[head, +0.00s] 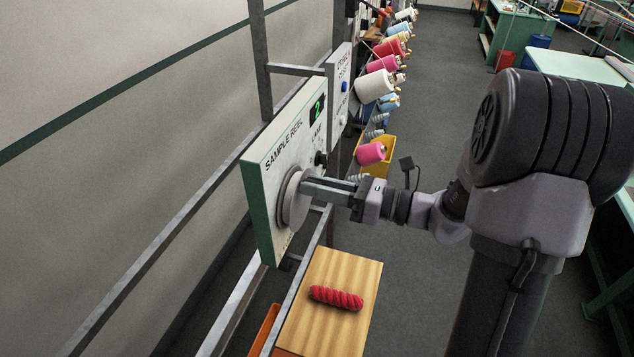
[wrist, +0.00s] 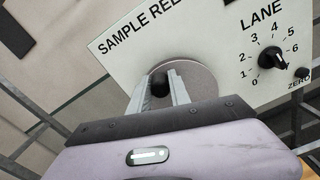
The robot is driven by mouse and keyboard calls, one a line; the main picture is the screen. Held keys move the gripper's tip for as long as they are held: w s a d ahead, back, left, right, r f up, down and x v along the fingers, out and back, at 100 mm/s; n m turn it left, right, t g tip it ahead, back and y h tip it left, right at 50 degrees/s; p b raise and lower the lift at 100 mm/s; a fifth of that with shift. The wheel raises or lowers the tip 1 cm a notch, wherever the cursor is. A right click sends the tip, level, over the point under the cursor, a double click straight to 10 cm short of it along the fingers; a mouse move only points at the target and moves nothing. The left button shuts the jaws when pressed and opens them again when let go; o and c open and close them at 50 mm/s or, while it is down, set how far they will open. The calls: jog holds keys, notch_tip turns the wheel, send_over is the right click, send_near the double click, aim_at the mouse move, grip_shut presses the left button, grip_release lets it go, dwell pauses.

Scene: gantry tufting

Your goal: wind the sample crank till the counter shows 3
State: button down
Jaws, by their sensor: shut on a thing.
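The sample reel panel (head: 276,158) is an upright white board with green edges at the centre left of the head view. Its counter (head: 317,108) shows a green 2. The round grey crank disc (head: 290,204) sits on the panel's lower face. My gripper (head: 305,188) reaches it from the right. In the wrist view the gripper (wrist: 160,88) is shut on the dark crank knob (wrist: 160,84), near the left part of the disc (wrist: 196,77). The fingers hide part of the knob and disc.
A wooden board (head: 352,275) with a red yarn roll (head: 336,297) lies below. Yarn cones (head: 374,86) line the rack behind.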

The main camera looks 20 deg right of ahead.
jog(key=c, duration=1.2)
grip_release()
jog(key=shift+s+d, duration=0.1)
jog(key=b+v, duration=0.1)
jog(key=v, duration=1.6)
jog(key=shift+r, duration=0.1)
